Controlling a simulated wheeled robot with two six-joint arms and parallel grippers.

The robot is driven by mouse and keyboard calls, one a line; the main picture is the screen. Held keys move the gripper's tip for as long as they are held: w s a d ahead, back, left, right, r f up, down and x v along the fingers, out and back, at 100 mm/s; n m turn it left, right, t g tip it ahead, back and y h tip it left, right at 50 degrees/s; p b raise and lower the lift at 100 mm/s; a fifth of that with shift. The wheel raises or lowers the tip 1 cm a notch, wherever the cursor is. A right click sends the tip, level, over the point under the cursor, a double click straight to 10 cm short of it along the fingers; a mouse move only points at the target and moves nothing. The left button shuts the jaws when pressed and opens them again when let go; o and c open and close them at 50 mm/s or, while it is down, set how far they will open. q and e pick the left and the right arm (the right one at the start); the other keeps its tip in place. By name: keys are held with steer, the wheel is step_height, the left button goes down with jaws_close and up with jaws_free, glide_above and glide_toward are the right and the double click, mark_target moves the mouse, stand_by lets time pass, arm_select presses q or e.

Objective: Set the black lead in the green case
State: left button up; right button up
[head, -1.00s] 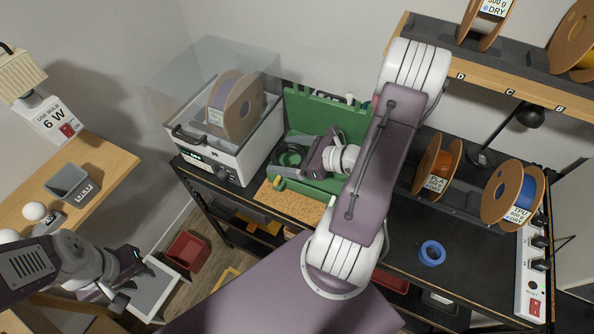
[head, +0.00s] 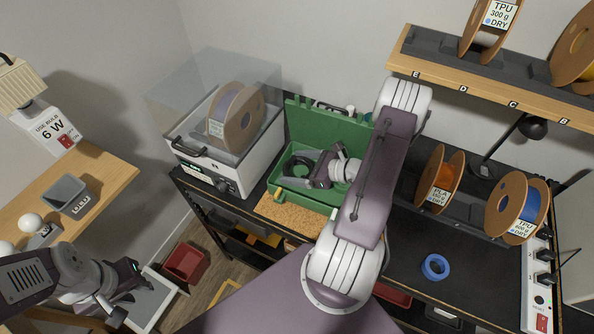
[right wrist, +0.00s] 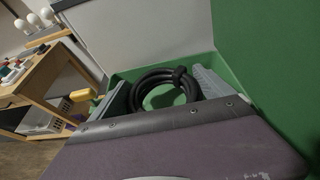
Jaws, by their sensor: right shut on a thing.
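The green case (head: 290,199) stands open on the black bench, its lid (head: 330,127) raised at the back. My right gripper (head: 299,169) reaches into it from the right and is shut on the black lead (head: 295,161), a coiled loop. In the right wrist view the lead (right wrist: 165,88) sits between the grey fingers, with the green case wall (right wrist: 122,74) behind it. Whether the lead touches the case floor is hidden. My left gripper (head: 133,280) is at the lower left, away from the case; its jaw opening is unclear.
A filament dryer (head: 215,150) with a clear lid stands left of the case. A cork mat (head: 290,214) lies in front. Spools (head: 440,178) and a blue ring (head: 435,267) are to the right. A wooden shelf (head: 480,95) hangs above the bench's right side.

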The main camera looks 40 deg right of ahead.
mark_target(297, 171)
steer(key=f+p, duration=0.1)
steer(key=f, duration=0.2)
steer(key=shift+d, duration=0.2)
steer(key=shift+w+d+f, duration=0.15)
steer(key=shift+w+f, duration=0.05)
steer(key=shift+f+b, duration=0.15)
steer(key=shift+b, duration=0.15)
steer(key=o, duration=1.2)
steer(key=shift+o, duration=0.2)
steer(key=shift+r+p, duration=0.35)
steer(key=b+v, duration=0.1)
steer(key=v, duration=0.5)
steer(key=b+v, duration=0.1)
steer(key=v, duration=0.5)
steer(key=shift+s+f, duration=0.1)
steer(key=shift+f, duration=0.1)
